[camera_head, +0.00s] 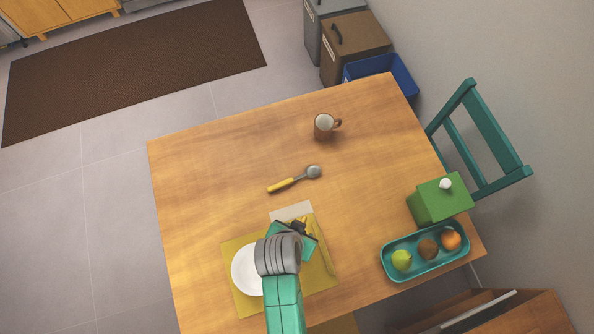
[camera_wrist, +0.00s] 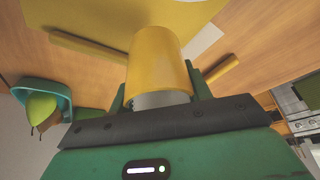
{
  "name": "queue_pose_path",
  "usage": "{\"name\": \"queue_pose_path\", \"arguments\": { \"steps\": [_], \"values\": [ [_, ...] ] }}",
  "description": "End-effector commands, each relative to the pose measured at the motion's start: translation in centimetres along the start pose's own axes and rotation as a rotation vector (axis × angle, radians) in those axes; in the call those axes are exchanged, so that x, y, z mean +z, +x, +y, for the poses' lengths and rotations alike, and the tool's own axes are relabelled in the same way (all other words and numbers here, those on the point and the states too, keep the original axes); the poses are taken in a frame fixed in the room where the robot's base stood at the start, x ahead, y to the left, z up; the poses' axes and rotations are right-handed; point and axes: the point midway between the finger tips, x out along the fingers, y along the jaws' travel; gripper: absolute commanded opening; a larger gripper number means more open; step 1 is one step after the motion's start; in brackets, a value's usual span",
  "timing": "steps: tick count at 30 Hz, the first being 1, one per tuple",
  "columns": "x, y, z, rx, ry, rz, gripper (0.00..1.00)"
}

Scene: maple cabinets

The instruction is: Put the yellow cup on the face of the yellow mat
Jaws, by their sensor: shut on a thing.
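My gripper (camera_head: 297,230) is shut on the yellow cup. In the wrist view the yellow cup (camera_wrist: 160,60) sits between the two green fingers, its side facing the camera. In the head view my arm and gripper hide most of the cup. The yellow mat (camera_head: 237,298) lies at the front of the table, and my gripper is over its far right part. The mat also shows at the top of the wrist view (camera_wrist: 150,12). I cannot tell whether the cup touches the mat.
A white plate (camera_head: 246,270) lies on the mat's left, partly hidden by my arm. A yellow-handled spoon (camera_head: 285,185), brown mug (camera_head: 323,126), teal fruit tray (camera_head: 390,266) and green box (camera_head: 430,204) stand apart. A white napkin (camera_head: 288,211) lies beyond the mat's far edge.

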Motion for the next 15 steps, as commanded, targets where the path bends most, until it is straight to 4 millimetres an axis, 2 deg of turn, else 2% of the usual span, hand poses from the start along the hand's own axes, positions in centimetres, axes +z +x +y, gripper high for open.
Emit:
{"name": "queue_pose_path", "arguments": {
  "steps": [7,12,15],
  "values": [
    [-1.2,0.6,-1.0,-0.001,0.000,0.001,0.21],
    [0.2,3.4,-0.8,0.000,-0.001,-0.002,0.21],
    [0.4,3.8,-0.8,0.000,0.000,0.000,0.21]
  ]
}}
